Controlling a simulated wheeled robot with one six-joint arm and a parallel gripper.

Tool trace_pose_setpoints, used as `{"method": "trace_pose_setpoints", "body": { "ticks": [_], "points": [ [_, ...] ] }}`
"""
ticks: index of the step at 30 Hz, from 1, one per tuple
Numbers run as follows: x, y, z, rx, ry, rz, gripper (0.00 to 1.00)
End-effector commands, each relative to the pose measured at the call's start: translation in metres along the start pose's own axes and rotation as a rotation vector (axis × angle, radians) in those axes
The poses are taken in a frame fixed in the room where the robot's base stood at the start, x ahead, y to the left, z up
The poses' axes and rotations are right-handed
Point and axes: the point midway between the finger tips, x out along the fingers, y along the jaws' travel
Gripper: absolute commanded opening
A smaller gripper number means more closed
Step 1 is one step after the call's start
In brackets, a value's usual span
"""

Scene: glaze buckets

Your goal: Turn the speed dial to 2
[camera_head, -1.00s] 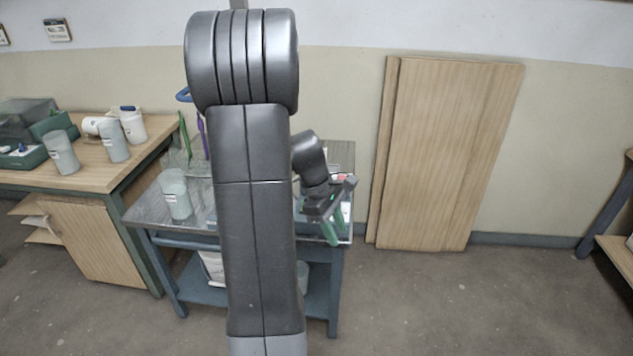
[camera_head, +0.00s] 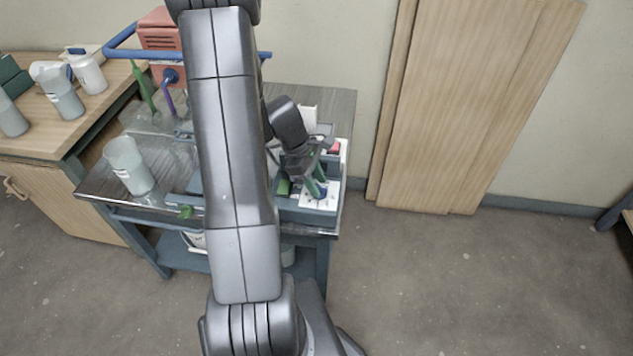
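A small blue knob (camera_head: 321,192), which looks like the speed dial, sits on a white panel (camera_head: 318,204) at the right front of the machine on the cart. Its markings are too small to read. My gripper (camera_head: 317,186) is over this panel, pointing down, with its green fingertips at the knob. The fingers partly cover the knob. I cannot tell whether they touch it or how far apart they are.
The metal-topped cart (camera_head: 105,185) also holds a clear grey beaker (camera_head: 130,166) on its left. A red box (camera_head: 161,40) and blue bar (camera_head: 122,37) rise behind. Wooden boards (camera_head: 470,100) lean on the wall. My arm hides the cart's middle.

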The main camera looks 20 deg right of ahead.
Motion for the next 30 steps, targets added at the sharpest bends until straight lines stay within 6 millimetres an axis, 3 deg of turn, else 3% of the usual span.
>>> {"method": "trace_pose_setpoints", "body": {
  "ticks": [10,16,30],
  "points": [
    [0.0045,0.0,0.0001,0.0,0.0,0.001,0.35],
    [0.0043,0.0,0.0,0.0,0.0,0.001,0.0],
    [0.0038,0.0012,0.0001,0.077,0.001,-0.032,0.0]
  ]
}}
